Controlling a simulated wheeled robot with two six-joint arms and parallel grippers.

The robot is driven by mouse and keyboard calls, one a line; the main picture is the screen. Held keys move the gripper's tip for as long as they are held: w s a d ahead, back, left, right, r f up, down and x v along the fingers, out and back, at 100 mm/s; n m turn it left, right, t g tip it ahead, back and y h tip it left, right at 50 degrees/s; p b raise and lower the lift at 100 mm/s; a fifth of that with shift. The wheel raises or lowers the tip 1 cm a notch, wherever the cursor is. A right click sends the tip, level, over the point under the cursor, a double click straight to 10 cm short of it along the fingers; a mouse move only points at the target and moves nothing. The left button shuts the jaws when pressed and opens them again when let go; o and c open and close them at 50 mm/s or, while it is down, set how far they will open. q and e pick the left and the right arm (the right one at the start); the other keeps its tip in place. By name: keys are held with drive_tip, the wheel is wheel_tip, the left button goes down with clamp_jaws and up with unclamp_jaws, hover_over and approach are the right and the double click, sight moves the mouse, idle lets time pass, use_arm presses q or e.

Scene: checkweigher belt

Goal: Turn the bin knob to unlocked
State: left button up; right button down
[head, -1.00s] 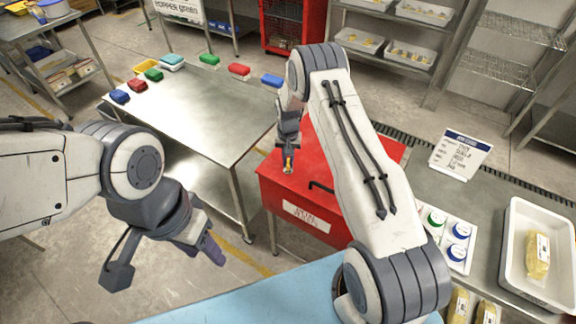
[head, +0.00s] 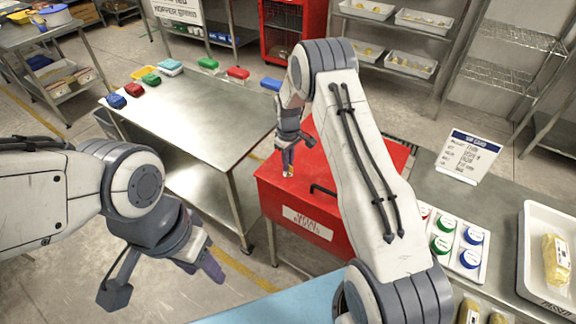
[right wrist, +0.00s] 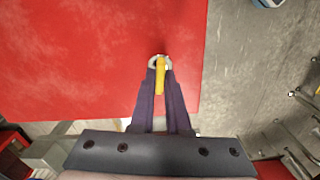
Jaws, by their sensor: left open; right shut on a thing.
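The red bin (head: 330,215) stands in the middle of the head view, with a white label (head: 307,222) on its front. Its knob (head: 288,174) is on the lid near the left side, mostly hidden by my right gripper (head: 288,163). In the right wrist view the knob shows a yellow bar (right wrist: 160,77) and a grey round base on the red surface. The bar points along the fingers. My right gripper (right wrist: 160,85) is shut on it, a finger on either side. My left gripper (head: 207,266) is open and empty, away from the bin at lower left.
A steel table (head: 190,115) with several coloured packs stands behind left. A black handle (head: 323,190) is on the bin. Right of my right arm are a rack of coloured-lid jars (head: 455,240), a sign (head: 467,155) and a white tray (head: 530,270).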

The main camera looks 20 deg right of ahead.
drive_tip(key=shift+n, duration=1)
drive_tip(key=shift+b, duration=0.3)
drive_tip(key=c, duration=0.9)
unclamp_jaws()
wheel_tip(320, 180, up, 10)
drive_tip(key=b, duration=0.2)
drive_tip(key=shift+r, duration=0.25)
